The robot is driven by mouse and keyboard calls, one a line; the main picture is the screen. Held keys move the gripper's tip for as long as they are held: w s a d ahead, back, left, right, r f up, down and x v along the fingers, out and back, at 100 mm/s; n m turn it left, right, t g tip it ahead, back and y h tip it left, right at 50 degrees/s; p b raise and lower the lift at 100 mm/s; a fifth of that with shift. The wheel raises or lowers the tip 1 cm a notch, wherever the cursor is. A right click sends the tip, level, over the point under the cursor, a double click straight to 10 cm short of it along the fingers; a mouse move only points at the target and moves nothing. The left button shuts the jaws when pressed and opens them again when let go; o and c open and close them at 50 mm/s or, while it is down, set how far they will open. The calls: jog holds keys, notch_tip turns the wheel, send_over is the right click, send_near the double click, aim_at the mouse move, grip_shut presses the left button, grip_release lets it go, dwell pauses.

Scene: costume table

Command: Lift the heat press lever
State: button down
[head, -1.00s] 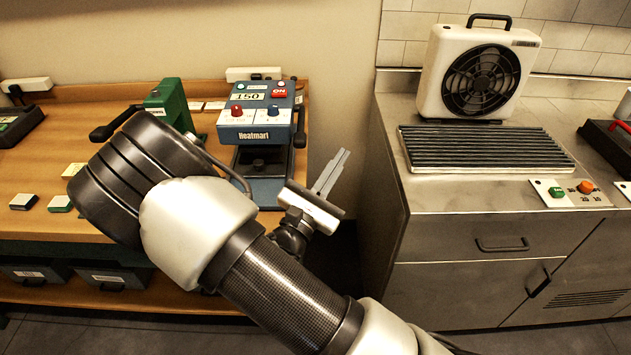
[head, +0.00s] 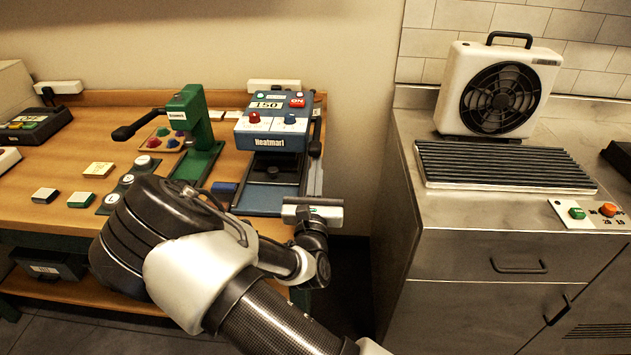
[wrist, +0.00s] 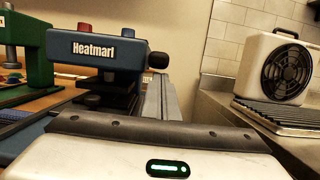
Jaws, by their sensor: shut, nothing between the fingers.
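The blue heat press (head: 268,133), labelled Heatmari, stands on the wooden table, with a red and a blue knob on its head. Its dark lever (head: 316,135) runs along the head's right side. In the wrist view the heat press (wrist: 95,52) is at left, and the lever's black knob (wrist: 158,60) sticks out at its right. My gripper (head: 316,164) is shut and empty, at the press's right front, below the lever knob. In the wrist view my gripper's grey fingers (wrist: 156,82) point forward under the knob. I cannot tell whether they touch it.
A green press (head: 190,130) with a black handle stands left of the heat press. Small blocks lie on the wooden table (head: 60,165). At right, past a gap, a steel counter (head: 450,215) holds a fan (head: 500,92) and a grille (head: 505,165).

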jog(key=shift+w, duration=0.2)
jog(key=shift+r+p, duration=0.25)
jog(key=shift+p, duration=0.05)
